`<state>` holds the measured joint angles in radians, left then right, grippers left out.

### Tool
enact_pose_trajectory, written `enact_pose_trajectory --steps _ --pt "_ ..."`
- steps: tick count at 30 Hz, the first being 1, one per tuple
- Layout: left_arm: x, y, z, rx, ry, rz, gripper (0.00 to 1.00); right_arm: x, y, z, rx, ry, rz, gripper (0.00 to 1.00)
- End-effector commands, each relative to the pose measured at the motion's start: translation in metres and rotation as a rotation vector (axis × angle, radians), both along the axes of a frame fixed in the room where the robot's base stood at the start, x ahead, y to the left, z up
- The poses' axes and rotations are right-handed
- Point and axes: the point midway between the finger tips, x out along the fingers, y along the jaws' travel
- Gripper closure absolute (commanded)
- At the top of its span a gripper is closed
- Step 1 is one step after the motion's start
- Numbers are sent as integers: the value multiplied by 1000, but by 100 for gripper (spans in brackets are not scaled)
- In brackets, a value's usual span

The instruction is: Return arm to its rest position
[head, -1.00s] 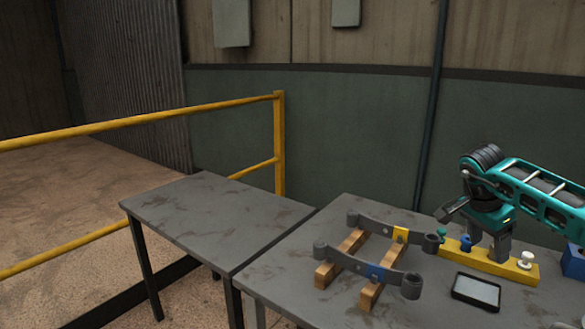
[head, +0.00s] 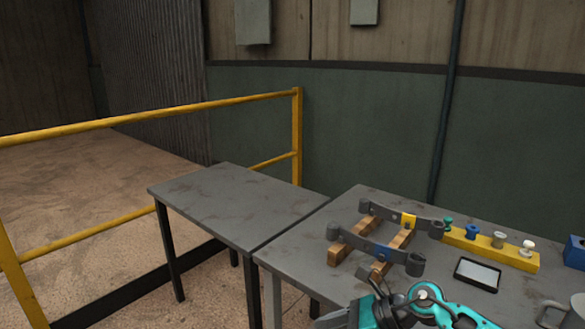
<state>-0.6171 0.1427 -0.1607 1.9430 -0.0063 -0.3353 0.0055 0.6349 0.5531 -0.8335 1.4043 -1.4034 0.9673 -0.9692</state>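My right arm's teal links show at the bottom edge of the head view, in front of the near table edge. A grey part at its left end (head: 332,318) is cut off by the frame, and its fingers cannot be made out. My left gripper is out of view. Two grey leaf springs, one with a yellow band (head: 408,220) and one with a blue band (head: 384,252), lie across wooden blocks (head: 342,250). A yellow rack (head: 480,248) holds a green bushing (head: 447,223), a blue one (head: 472,232), a grey one (head: 499,240) and a white one (head: 528,248).
The right table (head: 320,262) also carries a dark tablet-like pad (head: 478,273), a blue bin (head: 575,252) and a grey mug (head: 570,312) at the right edge. The left table (head: 235,205) is bare. A yellow railing (head: 150,112) stands behind it.

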Motion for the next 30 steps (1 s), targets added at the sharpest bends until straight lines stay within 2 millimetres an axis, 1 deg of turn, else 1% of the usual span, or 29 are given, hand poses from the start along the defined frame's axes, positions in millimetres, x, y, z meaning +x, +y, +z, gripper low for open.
enact_pose_trajectory --steps 1,3,5,6,8,9,11,12,14,16,17,18,20,21,23,24,27,30 --pt "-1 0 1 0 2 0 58 -14 22 4 150 101 -80 37" --pt "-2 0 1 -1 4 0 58 -23 40 17 350 247 -207 37" --pt "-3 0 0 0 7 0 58 -28 48 25 515 387 -321 37" --pt "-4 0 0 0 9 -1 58 -30 49 30 622 487 -398 37" --pt "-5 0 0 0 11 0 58 -31 45 34 777 640 -520 37" --pt "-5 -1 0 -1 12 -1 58 -32 39 34 877 748 -603 37" --pt "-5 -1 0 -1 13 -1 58 -34 27 30 1023 914 -732 37" --pt "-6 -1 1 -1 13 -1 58 -36 17 24 1117 1027 -818 37" --pt "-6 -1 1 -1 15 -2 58 -41 -2 11 1256 1196 -952 37" --pt "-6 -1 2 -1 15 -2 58 -52 -24 -10 1412 1397 -1112 37" --pt "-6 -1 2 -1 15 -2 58 -59 -35 -20 1478 1482 -1182 37" --pt "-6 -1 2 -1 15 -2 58 -70 -47 -35 1562 1593 -1273 37" --pt "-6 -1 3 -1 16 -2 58 -89 -66 -57 1681 1748 -1406 37" --pt "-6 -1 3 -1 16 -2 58 -103 -76 -71 1754 1842 -1487 37" --pt "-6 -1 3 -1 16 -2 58 -124 -89 -89 1850 1964 -1599 37" --pt "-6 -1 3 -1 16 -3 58 -137 -95 -99 -1786 -1906 1560 37" --pt "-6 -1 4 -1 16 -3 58 -164 -106 -117 -1658 -1782 1472 37" --pt "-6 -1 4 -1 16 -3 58 -179 -110 -125 -1593 -1718 1426 37"
